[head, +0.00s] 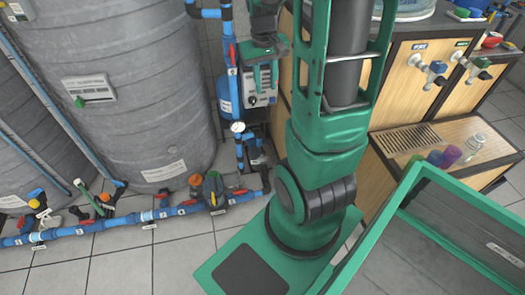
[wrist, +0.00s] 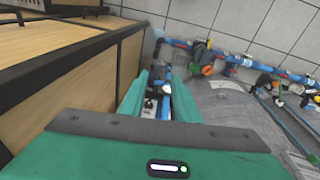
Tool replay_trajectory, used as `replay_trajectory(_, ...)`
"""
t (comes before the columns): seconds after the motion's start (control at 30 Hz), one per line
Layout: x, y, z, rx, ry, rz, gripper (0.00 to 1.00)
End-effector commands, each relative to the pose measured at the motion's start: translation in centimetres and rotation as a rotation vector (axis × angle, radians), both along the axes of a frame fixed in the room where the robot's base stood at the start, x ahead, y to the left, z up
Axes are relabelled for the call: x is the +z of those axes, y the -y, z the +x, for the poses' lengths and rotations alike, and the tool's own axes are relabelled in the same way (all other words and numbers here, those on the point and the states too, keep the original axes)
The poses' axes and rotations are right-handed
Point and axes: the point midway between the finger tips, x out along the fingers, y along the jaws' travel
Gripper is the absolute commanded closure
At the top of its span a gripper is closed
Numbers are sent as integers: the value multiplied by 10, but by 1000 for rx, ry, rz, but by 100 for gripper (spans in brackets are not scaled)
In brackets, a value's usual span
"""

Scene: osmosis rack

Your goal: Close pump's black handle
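The pump (head: 262,98) is a grey box with a dial, beside a vertical blue pipe in the head view. My gripper (head: 265,74) is right in front of it, fingers pointing down, and hides part of it. In the wrist view my gripper (wrist: 158,88) has its two green fingers apart, with pale and dark pump parts and blue piping showing between and beyond them. I see no contact. The black handle cannot be told apart clearly from the other dark parts near the pump.
Large grey tanks (head: 125,85) stand on the left. Blue floor pipes (head: 110,227) with coloured valves run before them. A wooden cabinet (head: 412,85) with taps is on the right; it stands close to my gripper on the left of the wrist view. Tiled floor (head: 125,270) is clear in front.

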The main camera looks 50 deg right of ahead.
Motion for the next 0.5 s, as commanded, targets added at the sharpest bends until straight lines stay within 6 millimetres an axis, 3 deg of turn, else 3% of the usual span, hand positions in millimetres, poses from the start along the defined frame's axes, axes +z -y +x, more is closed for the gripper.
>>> replay_trajectory(0.2,-59,46,59,37,21,-25,71)
replay_trajectory(0.5,-161,101,121,86,70,-43,71)
